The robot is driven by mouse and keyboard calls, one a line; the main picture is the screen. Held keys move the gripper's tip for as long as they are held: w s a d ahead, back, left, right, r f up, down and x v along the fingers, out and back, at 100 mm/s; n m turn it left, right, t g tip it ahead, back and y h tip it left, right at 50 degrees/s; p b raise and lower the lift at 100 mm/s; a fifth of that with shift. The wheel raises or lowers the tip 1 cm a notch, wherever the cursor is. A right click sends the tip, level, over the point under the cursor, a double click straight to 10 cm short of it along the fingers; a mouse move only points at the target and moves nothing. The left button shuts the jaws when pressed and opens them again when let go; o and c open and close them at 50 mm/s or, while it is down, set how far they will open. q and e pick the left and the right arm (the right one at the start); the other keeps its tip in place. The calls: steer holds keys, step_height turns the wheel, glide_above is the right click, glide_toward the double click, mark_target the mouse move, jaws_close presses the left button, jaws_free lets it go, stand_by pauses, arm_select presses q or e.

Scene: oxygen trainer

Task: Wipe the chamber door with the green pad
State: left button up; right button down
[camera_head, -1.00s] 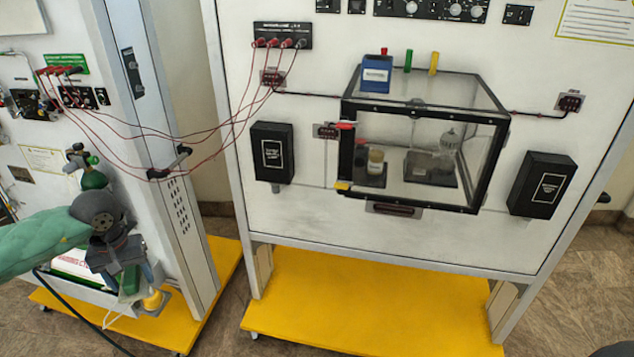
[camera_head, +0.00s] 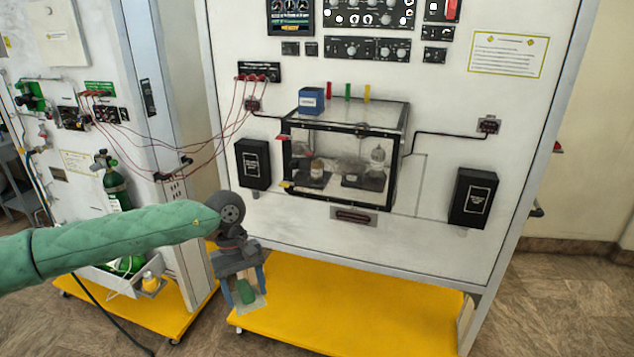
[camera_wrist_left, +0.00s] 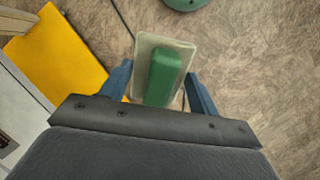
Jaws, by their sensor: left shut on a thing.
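The glass chamber with a black frame (camera_head: 346,201) is mounted on the white panel in the head view. Its front door (camera_head: 325,166) looks shut; bottles and dark-based items show behind the clear pane. My left gripper (camera_head: 247,290) hangs below and to the left of the chamber, apart from it, pointing down. It is shut on the green pad (camera_head: 246,291). In the left wrist view the green pad (camera_wrist_left: 164,77) has a green grip on a pale plate and sits between the blue fingers. My right gripper is not in view.
A blue box (camera_head: 311,100) and red, green and yellow pieces are at the chamber's top. Black boxes (camera_head: 253,164) (camera_head: 473,198) flank it. Red cables (camera_head: 215,135) span the two panels at left. A yellow base (camera_head: 345,305) lies below the panel. Floor at right is clear.

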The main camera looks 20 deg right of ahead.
arm_select(q)
steer(key=w+d+r+n+t+h+p, duration=0.15)
steer(key=d+r+n+h+p, duration=0.25)
steer(key=d+r+n+h, duration=0.75)
steer(key=shift+w+d+r+n+t+y+p, duration=0.4)
steer(key=shift+w+d+r+n+t+p, duration=0.5)
steer(key=shift+w+d+n+t, duration=1.45)
steer(key=shift+w+d+r+n+t+y+p, duration=0.45)
steer(key=shift+w+d+r+n+t+p, duration=0.8)
steer(key=shift+w+n+t, duration=1.65)
steer(key=shift+w+d+r+n+t+y+p, duration=0.4)
steer(key=shift+w+d+r+n+t, duration=0.35)
steer(key=shift+w+d+n+t, duration=1.95)
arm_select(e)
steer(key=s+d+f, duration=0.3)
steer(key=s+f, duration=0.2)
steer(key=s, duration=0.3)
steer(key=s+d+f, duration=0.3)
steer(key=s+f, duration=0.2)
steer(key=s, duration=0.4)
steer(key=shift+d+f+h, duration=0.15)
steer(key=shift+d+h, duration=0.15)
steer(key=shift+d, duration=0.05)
